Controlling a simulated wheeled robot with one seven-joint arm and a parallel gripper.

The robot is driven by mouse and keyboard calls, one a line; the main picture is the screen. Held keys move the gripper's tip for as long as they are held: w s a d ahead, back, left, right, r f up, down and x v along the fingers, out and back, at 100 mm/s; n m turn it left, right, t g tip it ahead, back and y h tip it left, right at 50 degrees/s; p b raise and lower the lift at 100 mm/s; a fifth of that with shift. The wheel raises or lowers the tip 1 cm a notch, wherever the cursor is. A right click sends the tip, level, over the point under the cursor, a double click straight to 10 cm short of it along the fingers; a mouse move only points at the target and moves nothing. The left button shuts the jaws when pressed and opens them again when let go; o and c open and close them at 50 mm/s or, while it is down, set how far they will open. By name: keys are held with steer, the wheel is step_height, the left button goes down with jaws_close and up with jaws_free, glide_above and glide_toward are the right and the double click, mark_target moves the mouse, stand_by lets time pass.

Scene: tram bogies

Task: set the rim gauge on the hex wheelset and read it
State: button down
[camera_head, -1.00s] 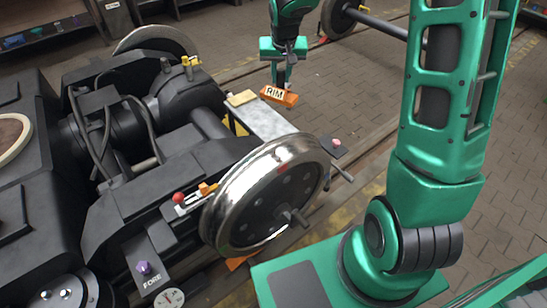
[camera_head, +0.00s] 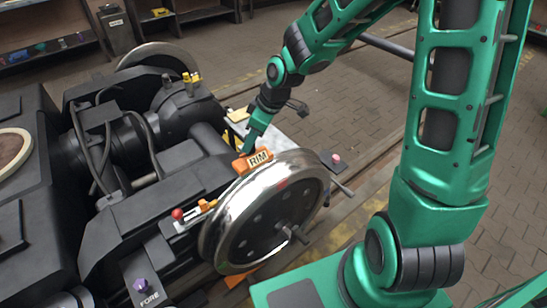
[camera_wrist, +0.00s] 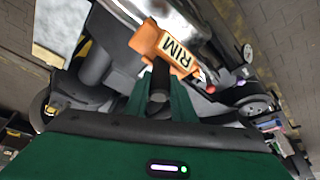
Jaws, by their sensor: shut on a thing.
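The orange rim gauge (camera_head: 253,161), marked RIM, is at the upper edge of the near shiny steel wheel (camera_head: 262,205). I cannot tell whether it touches the rim. My gripper (camera_head: 249,146) is shut on the gauge and comes down from above. In the wrist view the gauge (camera_wrist: 172,52) shows just beyond my fingers (camera_wrist: 160,95), with the shiny wheel rim (camera_wrist: 172,14) beside it. No hex mark on the wheel can be made out, and I see no reading on the gauge.
The dark bogie frame (camera_head: 160,215) fills the left, with hoses and yellow fittings. A plate marked FORE with a purple knob (camera_head: 140,285) lies in front. A red knob and orange slider (camera_head: 195,212) sit left of the wheel. A pink knob (camera_head: 336,158) stands right.

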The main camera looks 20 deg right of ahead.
steer(key=w+d+f, duration=0.2)
steer(key=d+f, duration=0.6)
steer(key=f, duration=0.1)
steer(key=shift+f, duration=0.1)
stand_by(0.3)
steer(key=c, duration=1.5)
jaws_free()
steer(key=v, duration=1.2)
steer(key=shift+d, duration=0.15)
steer(key=s+d+r+m+g+h, duration=0.1)
steer(key=s+d+r+m, duration=0.2)
steer(key=s, duration=0.6)
steer(key=s+d+r+m+g+h, duration=0.1)
steer(key=s+d+r+m, duration=0.2)
steer(key=s+d+m, duration=0.3)
steer(key=s+d+r+m+g+h, duration=0.1)
steer(key=s+d+r+m, duration=0.3)
steer(key=s, duration=0.9)
steer(key=shift+s+d+m, duration=0.15)
steer(key=shift+m, duration=0.8)
steer(key=shift+s+d+m, duration=0.1)
steer(key=shift+d+m, duration=0.05)
steer(key=shift+m, duration=0.8)
